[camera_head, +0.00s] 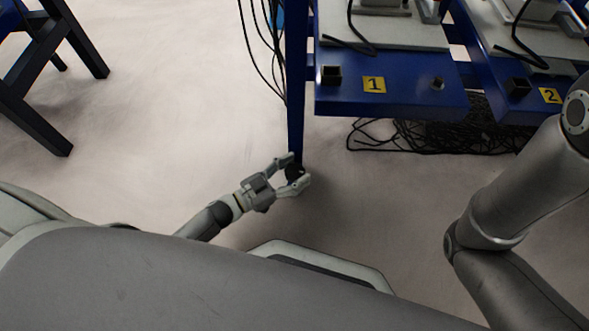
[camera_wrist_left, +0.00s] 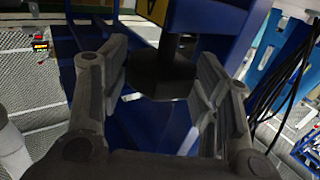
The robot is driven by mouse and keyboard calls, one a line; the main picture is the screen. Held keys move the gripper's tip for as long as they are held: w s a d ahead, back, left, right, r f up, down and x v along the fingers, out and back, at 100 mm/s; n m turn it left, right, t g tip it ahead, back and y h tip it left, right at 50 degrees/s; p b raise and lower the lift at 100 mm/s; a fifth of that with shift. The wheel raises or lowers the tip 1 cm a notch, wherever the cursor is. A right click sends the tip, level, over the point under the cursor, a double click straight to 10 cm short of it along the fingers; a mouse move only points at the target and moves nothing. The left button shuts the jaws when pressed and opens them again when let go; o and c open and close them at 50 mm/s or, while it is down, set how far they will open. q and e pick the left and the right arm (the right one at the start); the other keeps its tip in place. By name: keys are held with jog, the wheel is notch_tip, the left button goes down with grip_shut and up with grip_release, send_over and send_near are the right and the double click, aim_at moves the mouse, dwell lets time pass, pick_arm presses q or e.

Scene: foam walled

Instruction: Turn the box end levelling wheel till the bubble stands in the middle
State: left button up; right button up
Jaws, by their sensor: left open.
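The black levelling wheel (camera_head: 294,171) sits at the foot of a blue table leg (camera_head: 296,125), close to the floor. In the left wrist view it is a dark, faceted wheel (camera_wrist_left: 163,77) below a blue leg or beam. My left gripper (camera_head: 298,172) is open, with one finger on each side of the wheel. In the left wrist view the open fingers (camera_wrist_left: 160,72) flank the wheel, with gaps showing; contact cannot be told. I cannot make out a bubble in either view. My right gripper is out of view.
Blue tables with yellow labels 1 (camera_head: 374,85) and 2 (camera_head: 550,96) stand at the upper right. Tangled black cables (camera_head: 430,136) lie beneath them, and more cables (camera_head: 262,50) hang beside the leg. A blue trestle (camera_head: 45,75) stands upper left. Floor between is clear.

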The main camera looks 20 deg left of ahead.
pick_arm(q)
jog(key=v, duration=1.1)
jog(key=shift+s+a, duration=0.25)
